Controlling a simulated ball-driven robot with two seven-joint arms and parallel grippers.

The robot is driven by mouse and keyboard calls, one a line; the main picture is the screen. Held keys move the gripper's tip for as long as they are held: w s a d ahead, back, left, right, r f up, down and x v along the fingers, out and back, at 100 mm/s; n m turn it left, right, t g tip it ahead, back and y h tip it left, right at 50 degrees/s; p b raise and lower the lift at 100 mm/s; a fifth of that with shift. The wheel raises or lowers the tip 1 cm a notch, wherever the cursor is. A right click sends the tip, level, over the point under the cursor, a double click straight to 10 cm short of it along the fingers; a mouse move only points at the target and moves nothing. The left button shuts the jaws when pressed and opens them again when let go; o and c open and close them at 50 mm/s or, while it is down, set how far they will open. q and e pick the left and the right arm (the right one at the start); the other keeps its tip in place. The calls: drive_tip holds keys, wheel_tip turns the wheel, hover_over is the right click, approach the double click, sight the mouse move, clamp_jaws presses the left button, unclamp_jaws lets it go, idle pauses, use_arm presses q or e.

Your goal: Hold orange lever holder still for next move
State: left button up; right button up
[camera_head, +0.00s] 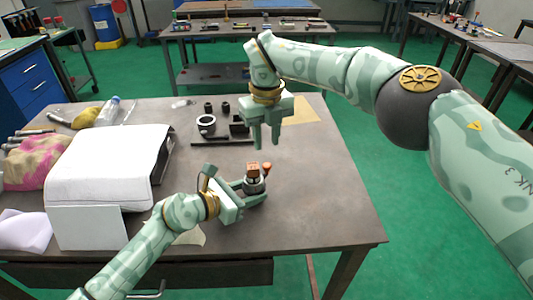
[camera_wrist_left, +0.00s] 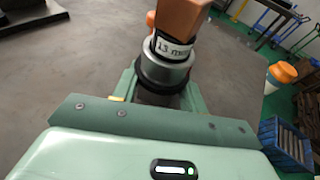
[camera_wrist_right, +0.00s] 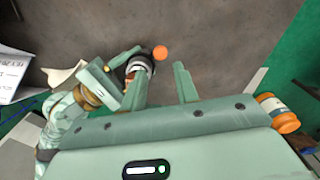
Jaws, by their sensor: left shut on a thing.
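The orange lever holder (camera_head: 254,183) is a grey cylinder with an orange block on top and a small orange lever knob (camera_head: 267,167) at its side. It stands near the table's right part. In the left wrist view the holder (camera_wrist_left: 165,70) carries a white "13 mm" label under the orange block (camera_wrist_left: 183,15). My left gripper (camera_head: 250,185) is shut on the holder's body, low down, a finger on each side. My right gripper (camera_head: 264,143) is open and empty, fingers pointing down, above and behind the holder. The right wrist view shows the knob (camera_wrist_right: 160,53) beyond its fingers (camera_wrist_right: 160,85).
The table (camera_head: 320,200) is bare to the right of the holder.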

wheel_tip(320, 180, up, 5)
drive_tip(key=shift+f, duration=0.1)
idle(0.4)
use_arm(q)
drive_tip(key=o, duration=1.8)
drive_tip(key=shift+a, duration=0.1)
drive_tip(key=shift+s+a+p, duration=0.35)
drive_tip(key=shift+s+a, duration=0.35)
drive_tip(key=shift+a, duration=0.25)
drive_tip(key=shift+s+a, duration=0.55)
drive_tip(key=shift+a, duration=0.3)
use_arm(e)
drive_tip(key=shift+s+r, duration=0.1)
drive_tip(key=shift+r, duration=0.65)
